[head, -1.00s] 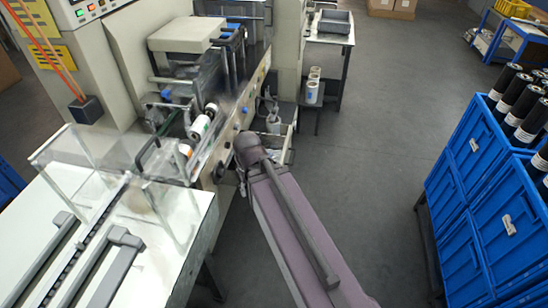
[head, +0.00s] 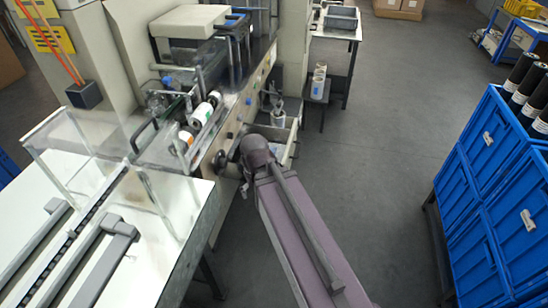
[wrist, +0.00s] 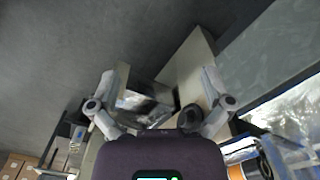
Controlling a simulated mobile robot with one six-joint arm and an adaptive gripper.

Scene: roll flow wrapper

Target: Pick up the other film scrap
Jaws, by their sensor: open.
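My gripper (wrist: 163,80) is open in the wrist view, with one grey finger on each side and nothing visible held between them. Beyond the fingers is an open pale drawer or bin, with a blurred, shiny patch (wrist: 146,104) inside that may be film; I cannot tell for sure. No film scrap can be clearly made out in the head view. There my purple-grey arm reaches to the machine's side, by the open drawer (head: 282,136), and hides my gripper.
The wrapper machine (head: 232,118) with its film rolls (head: 202,115) stands left of my arm. A white table (head: 150,262) is at the front left. Blue crates (head: 478,225) are stacked at right. The grey floor between is clear.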

